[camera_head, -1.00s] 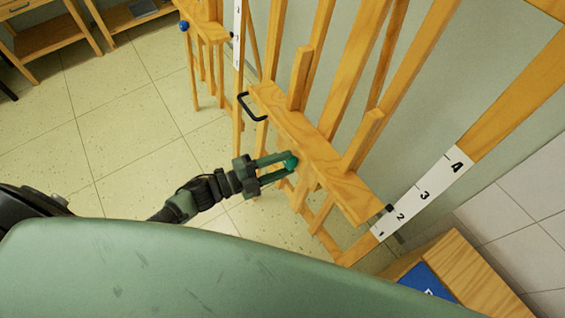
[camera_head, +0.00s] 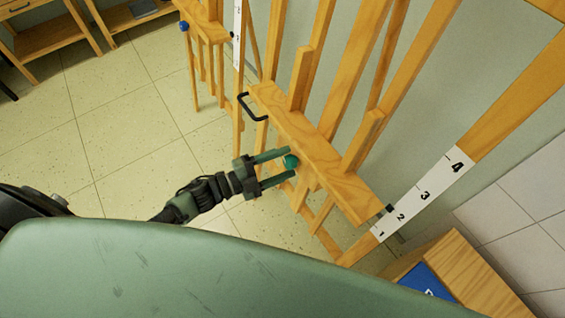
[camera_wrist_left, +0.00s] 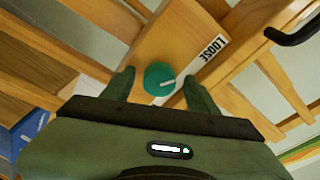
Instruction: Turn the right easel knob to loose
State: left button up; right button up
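The right easel (camera_head: 335,178) is wooden and stands in front of my left arm. Its green round knob (camera_head: 291,161) is on the front of the wooden ledge. In the left wrist view the knob (camera_wrist_left: 159,79) has a white pointer line aimed toward a white strip reading LOOSE (camera_wrist_left: 205,58). My left gripper (camera_head: 283,167) is open, its two fingers on either side of the knob and apart from it. In the left wrist view the open fingers (camera_wrist_left: 159,88) also flank the knob with gaps. My right gripper is not in view.
A black handle (camera_head: 250,106) sticks out at the ledge's left end. A second easel with a blue knob (camera_head: 184,26) stands at the back left. A wooden box (camera_head: 465,272) with a blue item is at lower right. Floor at left is clear.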

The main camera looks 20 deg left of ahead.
pick_arm(q)
jog(key=shift+s+a+f, duration=0.15)
jog(key=shift+s+a, duration=0.15)
jog(key=b+v, duration=0.1)
jog(key=v, duration=0.6)
dwell(0.3)
jog(key=s+a+f+n+g+y, duration=0.1)
jog(key=s+a+f+n+y, duration=0.2)
jog(key=f, duration=0.5)
jog(key=s+a+f+n+y, duration=0.1)
jog(key=a+f+n+y, duration=0.3)
jog(key=f, duration=0.5)
jog(key=s+a+f+n+g+y, duration=0.1)
jog(key=s+a+f+n+y, duration=0.1)
jog(key=f+n+y, duration=0.35)
jog(key=s+d+f+n+g, duration=0.2)
jog(key=s+f+n+g, duration=0.1)
jog(key=s+f, duration=0.6)
jog(key=s+d+f+n+g, duration=0.3)
jog(key=s+f+g, duration=0.3)
jog(key=s, duration=1.1)
notch_tip(320, 180, down, 3)
jog(key=shift+f+n, duration=0.1)
jog(key=shift+n, duration=0.35)
